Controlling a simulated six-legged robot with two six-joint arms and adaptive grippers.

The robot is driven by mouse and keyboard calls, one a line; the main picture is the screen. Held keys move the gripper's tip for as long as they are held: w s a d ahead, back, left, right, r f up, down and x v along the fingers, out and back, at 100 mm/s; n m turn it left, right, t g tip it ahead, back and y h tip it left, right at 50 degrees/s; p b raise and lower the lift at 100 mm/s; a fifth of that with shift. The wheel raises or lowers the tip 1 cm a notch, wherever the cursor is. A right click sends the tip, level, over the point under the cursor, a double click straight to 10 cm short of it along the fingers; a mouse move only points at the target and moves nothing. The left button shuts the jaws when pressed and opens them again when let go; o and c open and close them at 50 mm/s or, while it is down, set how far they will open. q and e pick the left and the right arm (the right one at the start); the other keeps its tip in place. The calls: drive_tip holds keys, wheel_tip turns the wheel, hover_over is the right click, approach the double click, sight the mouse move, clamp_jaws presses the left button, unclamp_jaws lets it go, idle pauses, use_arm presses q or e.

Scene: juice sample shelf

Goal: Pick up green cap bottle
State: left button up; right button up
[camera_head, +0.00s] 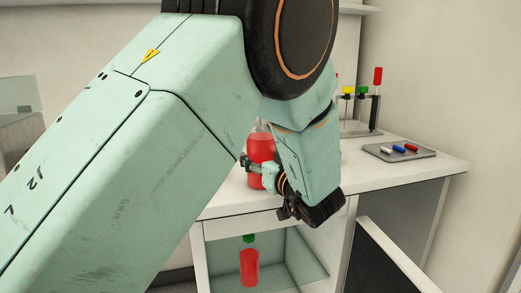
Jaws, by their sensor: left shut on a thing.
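A bottle of red liquid with a green cap (249,264) stands upright in the open compartment under the counter. A second bottle of red liquid (260,148) is at the counter top, partly behind my left arm, and its cap is hidden. My left gripper (258,172) is at this upper bottle, with a finger across its lower front. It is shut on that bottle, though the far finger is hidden. The gripper is above the lower bottle and apart from it. My right gripper is not in view.
The white counter (420,167) has clear room at its front right. A grey tray (400,150) with small coloured caps lies there. A rack (358,130) with yellow, green and red tops stands behind. A dark panel (385,262) is at the lower right.

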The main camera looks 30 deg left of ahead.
use_arm(q)
drive_tip(key=shift+s+r, duration=0.1)
drive_tip(key=shift+r, duration=0.05)
drive_tip(key=shift+c, duration=1.3)
drive_tip(key=c, duration=0.5)
drive_tip(key=shift+c, duration=1.4)
drive_tip(key=shift+r, duration=0.1)
drive_tip(key=shift+c, duration=0.2)
